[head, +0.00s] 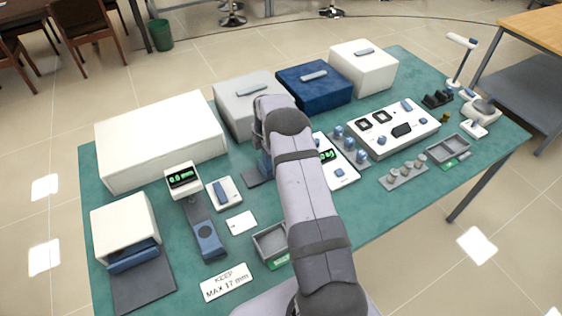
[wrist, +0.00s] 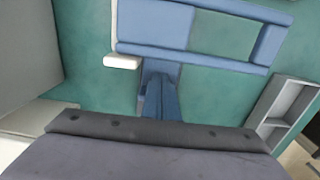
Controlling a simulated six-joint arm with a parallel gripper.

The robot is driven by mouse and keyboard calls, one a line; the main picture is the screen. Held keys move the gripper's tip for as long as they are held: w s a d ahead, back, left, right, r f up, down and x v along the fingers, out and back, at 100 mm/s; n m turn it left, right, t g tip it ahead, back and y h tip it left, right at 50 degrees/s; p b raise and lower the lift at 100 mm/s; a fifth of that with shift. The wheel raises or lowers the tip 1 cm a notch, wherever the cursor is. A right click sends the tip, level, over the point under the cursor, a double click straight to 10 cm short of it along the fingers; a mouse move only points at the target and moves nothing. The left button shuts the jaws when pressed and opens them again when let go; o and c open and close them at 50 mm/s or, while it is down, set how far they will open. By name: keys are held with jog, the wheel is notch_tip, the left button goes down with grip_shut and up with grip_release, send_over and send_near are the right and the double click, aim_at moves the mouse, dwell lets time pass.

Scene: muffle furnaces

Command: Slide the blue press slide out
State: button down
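In the head view, a dark blue slide-like block (head: 208,240) sits on a grey track in front of a small green-display unit (head: 183,180). I cannot tell whether it is the press slide. My gripper (head: 264,164) is mostly hidden behind my arm near the middle of the table, low over a dark plate (head: 256,178). In the wrist view, a blue frame (wrist: 158,22) with an opening fills the top, with a white tab (wrist: 122,62) at its left. A narrow blue upright part (wrist: 158,97) stands below it. Whether my fingers are open or shut does not show.
White boxes (head: 160,140) and a blue box (head: 313,88) line the back. A white box with a blue bar (head: 133,257) stands at front left. A grey tray (head: 270,243) and a "KEEP MAX 12 mm" sign (head: 226,283) lie near the front edge.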

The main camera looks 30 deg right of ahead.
aim_at(253, 179)
jog(key=shift+s+a+f, duration=0.1)
jog(key=shift+a+f, duration=0.1)
jog(key=shift+a, duration=0.95)
jog(key=shift+s+a+f, duration=0.1)
jog(key=shift+a+f, duration=0.05)
jog(key=shift+a, duration=1.05)
jog(key=shift+s+a+f, duration=0.1)
jog(key=shift+a+f, duration=0.1)
jog(key=shift+a, duration=0.95)
jog(key=shift+d, duration=0.4)
jog(key=shift+w+r+p, duration=0.15)
jog(key=shift+r+p, duration=0.3)
jog(key=shift+r, duration=0.2)
jog(key=shift+w+r+p, duration=0.15)
jog(key=shift+r+p, duration=0.25)
jog(key=shift+r, duration=0.25)
jog(key=shift+d+r+p, duration=0.1)
jog(key=shift+r+p, duration=1.1)
jog(key=shift+r, duration=1.15)
